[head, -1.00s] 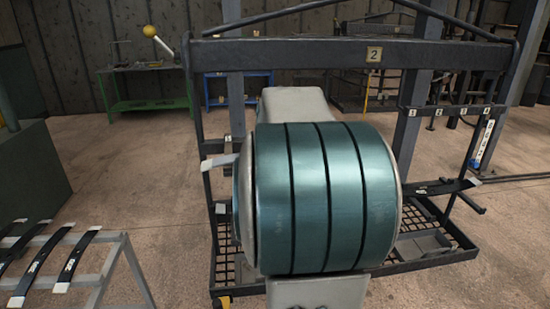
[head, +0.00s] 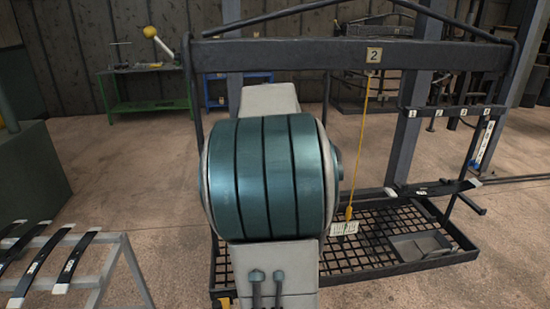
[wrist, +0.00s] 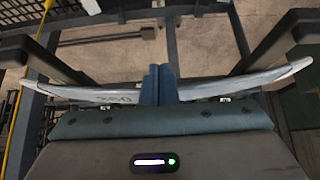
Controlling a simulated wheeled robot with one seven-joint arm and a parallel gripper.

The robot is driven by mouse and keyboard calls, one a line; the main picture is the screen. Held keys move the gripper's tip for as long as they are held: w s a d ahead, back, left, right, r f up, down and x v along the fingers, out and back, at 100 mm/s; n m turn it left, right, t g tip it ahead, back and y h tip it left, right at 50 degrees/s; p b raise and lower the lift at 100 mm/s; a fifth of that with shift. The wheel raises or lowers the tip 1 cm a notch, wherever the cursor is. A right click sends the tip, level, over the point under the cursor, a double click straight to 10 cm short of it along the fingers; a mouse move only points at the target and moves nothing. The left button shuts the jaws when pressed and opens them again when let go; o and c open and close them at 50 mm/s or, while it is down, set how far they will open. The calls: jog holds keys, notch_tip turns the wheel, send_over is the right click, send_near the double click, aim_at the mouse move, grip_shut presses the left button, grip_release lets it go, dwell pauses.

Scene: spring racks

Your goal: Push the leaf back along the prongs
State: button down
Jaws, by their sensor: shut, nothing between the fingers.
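In the wrist view a grey, slightly curved leaf (wrist: 228,88) with dark, hard-to-read digits left of its middle stretches across the picture, its ends angled up. It lies across two dark prongs, the left prong (wrist: 38,58) and the right prong (wrist: 278,45). My gripper (wrist: 158,72) is shut and empty, its blue fingertips at the leaf's middle. I cannot tell whether they touch it. In the head view my large teal arm hides the gripper and the left part of rack 2 (head: 290,55). A dark leaf with white ends (head: 432,189) shows on the rack's right side.
A yellow cord (head: 362,130) hangs from the rack's top beam. The mesh base (head: 355,262) holds a grey tray (head: 420,245). At the lower left, several leaves lie on a grey stand (head: 125,265). A green bench (head: 150,103) stands behind on open floor.

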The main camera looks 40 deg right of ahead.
jog(key=shift+w+d+p, duration=0.75)
jog(key=shift+w+d, duration=0.95)
jog(key=shift+w, duration=1.05)
jog(key=s+a+b, duration=0.2)
jog(key=s+a, duration=0.1)
jog(key=s, duration=0.2)
jog(key=shift+s, duration=0.1)
jog(key=shift+a, duration=0.1)
jog(key=s+a+f+n+g+y, duration=0.1)
jog(key=s+a+f+n+y, duration=0.3)
jog(key=a, duration=0.7)
jog(key=s+a+f+m, duration=0.1)
jog(key=s+a+f, duration=0.1)
jog(key=s+a, duration=0.65)
jog(key=s+a+f+n+g, duration=0.1)
jog(key=s+a+f+n, duration=0.2)
jog(key=s+a, duration=0.6)
notch_tip(320, 180, down, 3)
jog(key=a, duration=0.2)
jog(key=shift+s+a+g, duration=0.2)
jog(key=shift+a+g, duration=0.1)
jog(key=shift+g, duration=0.1)
jog(key=shift+s+r, duration=0.1)
